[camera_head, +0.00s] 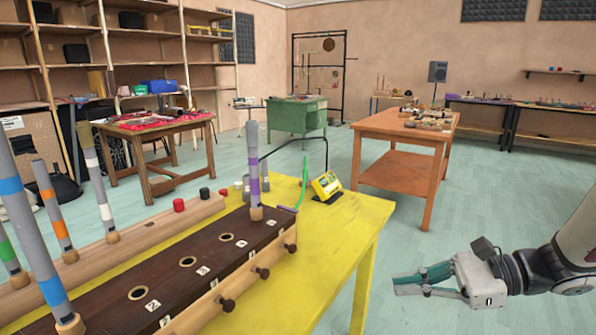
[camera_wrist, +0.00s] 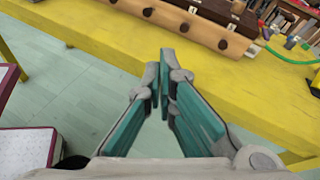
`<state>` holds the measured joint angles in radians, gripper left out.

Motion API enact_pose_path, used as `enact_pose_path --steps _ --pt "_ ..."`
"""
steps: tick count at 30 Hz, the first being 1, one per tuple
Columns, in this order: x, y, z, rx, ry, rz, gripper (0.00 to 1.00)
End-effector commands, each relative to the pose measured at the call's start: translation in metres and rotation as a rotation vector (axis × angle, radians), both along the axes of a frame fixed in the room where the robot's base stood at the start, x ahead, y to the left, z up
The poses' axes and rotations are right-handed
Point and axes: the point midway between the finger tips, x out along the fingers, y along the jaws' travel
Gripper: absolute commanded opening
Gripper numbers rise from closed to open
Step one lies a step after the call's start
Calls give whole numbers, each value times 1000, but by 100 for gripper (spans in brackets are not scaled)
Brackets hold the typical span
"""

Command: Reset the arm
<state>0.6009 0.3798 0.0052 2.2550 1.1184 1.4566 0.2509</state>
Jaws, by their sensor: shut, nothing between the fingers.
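My gripper (camera_head: 398,286) is at the lower right of the head view, out over the floor to the right of the yellow table (camera_head: 335,232). Its teal fingers point left toward the table. In the wrist view my gripper (camera_wrist: 165,62) has its fingertips together with nothing between them. The yellow table's edge (camera_wrist: 80,42) runs across behind the fingers in that view. My gripper appears apart from the table and from everything on it.
A dark wooden board (camera_head: 205,262) with numbered holes and pegs stands on the yellow table, with upright striped tubes (camera_head: 254,165) around it. A yellow device (camera_head: 326,186) sits near the far corner. An orange-brown table (camera_head: 405,125) stands beyond. Floor between is clear.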

Motion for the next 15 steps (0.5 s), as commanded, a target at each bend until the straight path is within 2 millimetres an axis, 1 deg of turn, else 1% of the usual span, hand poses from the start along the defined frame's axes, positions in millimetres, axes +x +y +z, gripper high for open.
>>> enact_pose_path --steps 1,2,3,5,7,11,15 --pt "-12 10 18 -52 -28 53 0" --pt "-20 15 26 -86 -43 86 0" --pt "-32 23 36 -135 -66 136 0" --pt "-52 32 52 -218 -107 218 0" --pt "-76 41 70 -320 -160 313 0" --pt "-119 49 100 -509 -269 487 0" --pt "-161 47 131 -713 -402 660 0"
